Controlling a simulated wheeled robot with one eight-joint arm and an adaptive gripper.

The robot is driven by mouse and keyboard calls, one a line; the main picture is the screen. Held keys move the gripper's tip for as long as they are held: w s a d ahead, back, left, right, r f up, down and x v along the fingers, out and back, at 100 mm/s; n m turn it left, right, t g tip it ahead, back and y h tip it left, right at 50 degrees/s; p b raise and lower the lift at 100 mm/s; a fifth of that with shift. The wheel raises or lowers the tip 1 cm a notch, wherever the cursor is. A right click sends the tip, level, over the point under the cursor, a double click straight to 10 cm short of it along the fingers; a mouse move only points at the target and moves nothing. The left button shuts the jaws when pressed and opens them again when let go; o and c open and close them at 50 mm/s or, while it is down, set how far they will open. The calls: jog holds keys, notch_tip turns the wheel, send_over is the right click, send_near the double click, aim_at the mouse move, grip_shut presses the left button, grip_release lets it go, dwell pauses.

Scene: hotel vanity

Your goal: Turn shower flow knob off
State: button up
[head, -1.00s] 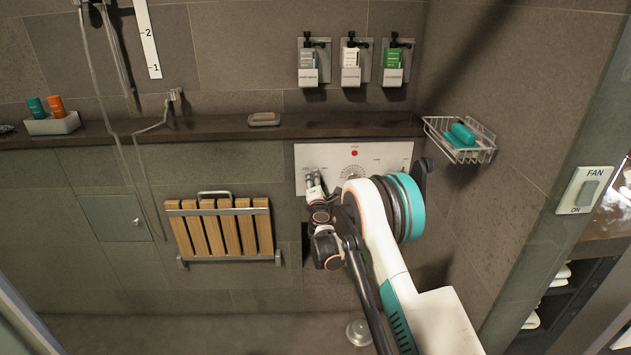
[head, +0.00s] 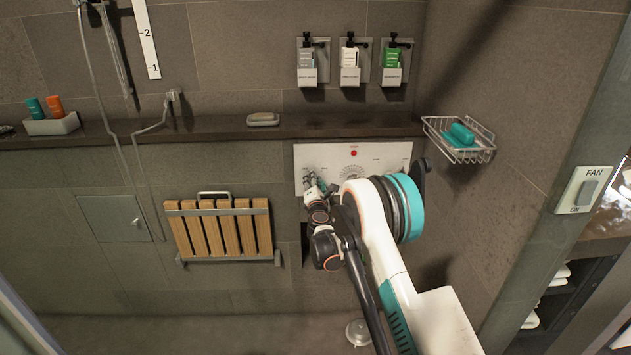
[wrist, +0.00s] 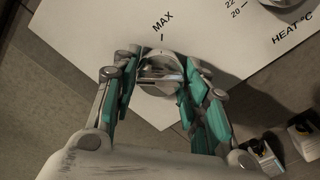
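The white control panel (head: 375,155) is on the tiled wall under the dark ledge, with a red dot at its top middle. My gripper (head: 313,180) is at the panel's left end in the head view. In the wrist view, a round chrome knob (wrist: 160,72) sits below a "MAX" mark on the panel. The teal-padded fingers of my gripper (wrist: 161,78) are on both sides of the knob, close against it, and look shut on it. The fingers hide most of this knob in the head view. "HEAT °C" is printed farther right in the wrist view.
A ledge (head: 225,130) with a soap dish (head: 263,119) runs above the panel. A folded wooden seat (head: 219,230) is on the wall to the left. A wire basket (head: 460,140) is at the right. My arm covers part of the panel's right half.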

jog(key=o, duration=0.4)
jog(key=shift+s+a+r, duration=0.15)
jog(key=s, duration=1.2)
jog(key=shift+r, duration=0.1)
